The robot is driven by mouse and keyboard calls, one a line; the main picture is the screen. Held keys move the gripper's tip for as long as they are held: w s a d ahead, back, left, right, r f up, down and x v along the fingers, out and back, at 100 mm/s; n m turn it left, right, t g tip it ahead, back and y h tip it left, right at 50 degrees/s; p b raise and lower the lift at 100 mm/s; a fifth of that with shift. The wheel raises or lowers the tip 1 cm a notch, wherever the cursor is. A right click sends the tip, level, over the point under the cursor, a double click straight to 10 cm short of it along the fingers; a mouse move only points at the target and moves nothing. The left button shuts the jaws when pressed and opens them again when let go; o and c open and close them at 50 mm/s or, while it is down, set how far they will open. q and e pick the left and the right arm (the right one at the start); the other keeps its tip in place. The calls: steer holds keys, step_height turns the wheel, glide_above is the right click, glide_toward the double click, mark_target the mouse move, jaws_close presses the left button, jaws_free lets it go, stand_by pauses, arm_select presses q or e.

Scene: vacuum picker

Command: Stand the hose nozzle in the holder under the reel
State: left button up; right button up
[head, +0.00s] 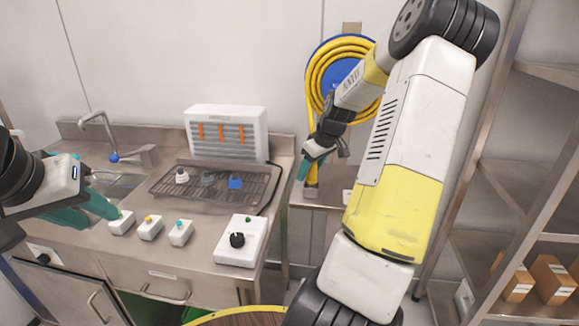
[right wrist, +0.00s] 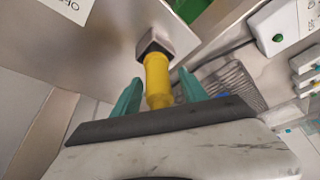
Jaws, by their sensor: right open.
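The hose reel (head: 335,65) hangs on the back wall with a yellow hose (head: 311,95) coiled on it. The yellow nozzle (right wrist: 157,80) stands with one end in a square metal holder (right wrist: 154,45), below the reel. The holder also shows in the head view (head: 311,190). My right gripper (right wrist: 158,88) is open, with a teal finger on either side of the nozzle and a visible gap beside each. In the head view the right gripper (head: 305,165) is beside the nozzle, partly hiding it. My left gripper (head: 100,212) is over the left counter; its jaw gap is unclear.
The left counter holds a white heater-like box (head: 226,135), a wire rack (head: 215,187) with small knobs, several white button blocks (head: 150,228) and a control box (head: 241,241). A sink tap (head: 100,130) stands far left. Shelves with cartons (head: 550,278) stand right.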

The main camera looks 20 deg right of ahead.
steer(key=v, duration=1.1)
steer(key=s+a+r+m+h, duration=0.1)
steer(key=s+a+r, duration=0.2)
steer(key=a, duration=0.4)
steer(key=s+a+r, duration=0.3)
steer(key=s+a, duration=0.1)
steer(key=a, duration=0.2)
steer(key=s+a+m+t, duration=0.1)
steer(key=s+a, duration=0.4)
steer(key=s, duration=0.2)
steer(key=s+a+r+m+t+y, duration=0.1)
steer(key=s+a+m, duration=0.1)
steer(key=s+a, duration=0.3)
steer(key=s, duration=0.3)
steer(key=shift+a, duration=0.2)
steer(key=shift+r, duration=0.1)
